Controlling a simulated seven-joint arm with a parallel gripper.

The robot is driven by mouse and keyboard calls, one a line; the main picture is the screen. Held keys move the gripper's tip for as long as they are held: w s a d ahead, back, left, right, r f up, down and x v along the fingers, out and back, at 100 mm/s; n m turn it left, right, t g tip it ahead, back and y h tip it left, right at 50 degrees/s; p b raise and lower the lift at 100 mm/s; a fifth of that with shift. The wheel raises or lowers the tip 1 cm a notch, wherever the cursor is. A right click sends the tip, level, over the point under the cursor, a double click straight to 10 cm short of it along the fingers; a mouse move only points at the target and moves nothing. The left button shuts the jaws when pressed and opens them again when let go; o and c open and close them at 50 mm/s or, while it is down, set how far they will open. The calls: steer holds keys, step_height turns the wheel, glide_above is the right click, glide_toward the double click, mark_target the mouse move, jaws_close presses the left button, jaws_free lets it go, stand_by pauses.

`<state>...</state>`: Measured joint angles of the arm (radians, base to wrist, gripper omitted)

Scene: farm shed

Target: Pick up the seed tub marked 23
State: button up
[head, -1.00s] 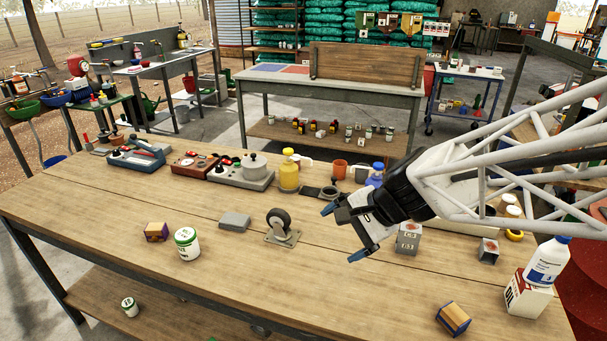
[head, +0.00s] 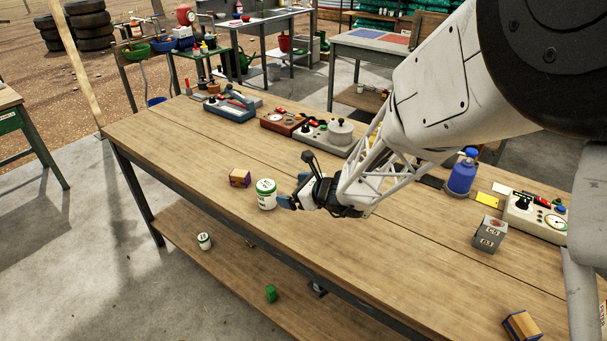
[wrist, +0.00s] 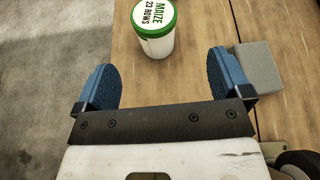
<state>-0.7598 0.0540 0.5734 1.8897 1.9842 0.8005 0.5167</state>
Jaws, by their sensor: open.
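A white seed tub with a green-rimmed lid (head: 266,194) stands upright on the wooden bench near its front edge. My gripper (head: 291,200) is just right of this tub in the head view. In the wrist view my open gripper (wrist: 164,82) has its blue fingers apart, with the tub ahead of and between them, not gripped. Another white and green tub (head: 204,241) stands on the lower shelf; its marking is too small to read.
A grey block (wrist: 258,70) lies beside my right finger in the wrist view. A green item (head: 271,293) is on the lower shelf. The bench front right of my gripper has free room.

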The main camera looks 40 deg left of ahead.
mark_target(274, 193)
steer(key=a, duration=0.1)
steer(key=a+f, duration=0.1)
steer(key=a+f+m, duration=0.1)
steer(key=shift+s+f, duration=0.2)
steer(key=shift+s, duration=0.05)
steer(key=shift+x, duration=1.25)
steer(key=shift+a, duration=0.1)
steer(key=shift+x, duration=2.5)
steer(key=shift+s+f, duration=0.1)
